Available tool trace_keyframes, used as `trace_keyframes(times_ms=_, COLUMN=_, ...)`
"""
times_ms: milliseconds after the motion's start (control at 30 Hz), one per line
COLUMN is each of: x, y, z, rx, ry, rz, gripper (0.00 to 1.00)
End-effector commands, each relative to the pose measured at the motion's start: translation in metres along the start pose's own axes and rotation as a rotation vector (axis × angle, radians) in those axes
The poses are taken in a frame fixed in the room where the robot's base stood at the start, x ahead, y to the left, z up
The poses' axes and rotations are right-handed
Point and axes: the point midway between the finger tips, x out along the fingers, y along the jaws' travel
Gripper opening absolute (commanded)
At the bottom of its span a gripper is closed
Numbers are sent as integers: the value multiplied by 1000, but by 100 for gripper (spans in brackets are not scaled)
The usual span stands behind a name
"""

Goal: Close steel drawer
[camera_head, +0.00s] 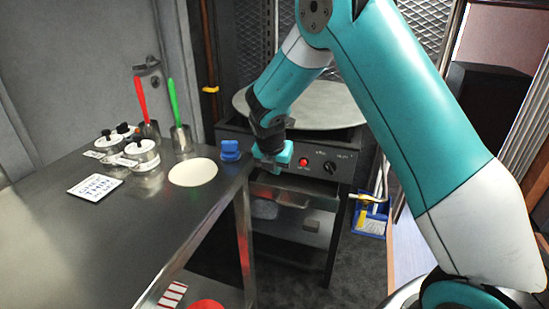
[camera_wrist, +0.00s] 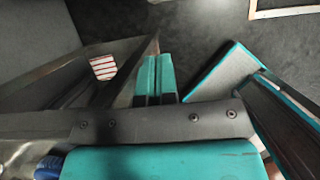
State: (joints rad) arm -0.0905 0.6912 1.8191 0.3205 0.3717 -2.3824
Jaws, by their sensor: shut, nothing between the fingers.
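The steel drawer (camera_head: 318,186) is under the black cooker in the head view. Its front sits forward of the cooker's face, so it looks partly pulled out, though how far is hard to tell. My gripper (camera_head: 273,163) is in front of the cooker's left side, just above the drawer's left part; I cannot tell whether they touch. In the wrist view the two teal fingers of my gripper (camera_wrist: 154,78) lie side by side, shut with nothing between them. My gripper and wrist hide part of the drawer's left side.
A steel table (camera_head: 130,235) fills the left, with canisters (camera_head: 142,155), a flat bread disc (camera_head: 193,172) and a blue object (camera_head: 230,150) near its right edge. A round griddle (camera_head: 300,105) tops the cooker. A blue dustpan (camera_head: 371,220) stands right. Floor before the cooker looks clear.

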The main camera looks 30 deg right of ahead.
Motion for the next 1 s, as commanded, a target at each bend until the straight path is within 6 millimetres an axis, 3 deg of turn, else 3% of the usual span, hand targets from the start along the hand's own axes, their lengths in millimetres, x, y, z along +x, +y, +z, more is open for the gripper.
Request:
trace_keyframes(times_ms=133, x=-25, y=1, z=0, rx=0, ry=-2, rz=2, gripper=0)
trace_keyframes(times_ms=300, x=-33, y=-3, z=-1, rx=6, ry=-6, rz=-7, gripper=0)
trace_keyframes(times_ms=367, x=-24, y=-10, z=-2, rx=22, ry=-25, rz=-24, gripper=0)
trace_keyframes(times_ms=467, x=6, y=-34, z=-7, rx=67, ry=-99, rz=-66, gripper=0)
trace_keyframes(times_ms=633, x=54, y=-99, z=-24, rx=89, ry=-282, rz=-103, gripper=0)
trace_keyframes(times_ms=800, x=70, y=-141, z=-44, rx=35, ry=-380, rz=-53, gripper=0)
trace_keyframes(times_ms=1000, x=78, y=-154, z=-54, rx=2, ry=-402, rz=-7, gripper=0)
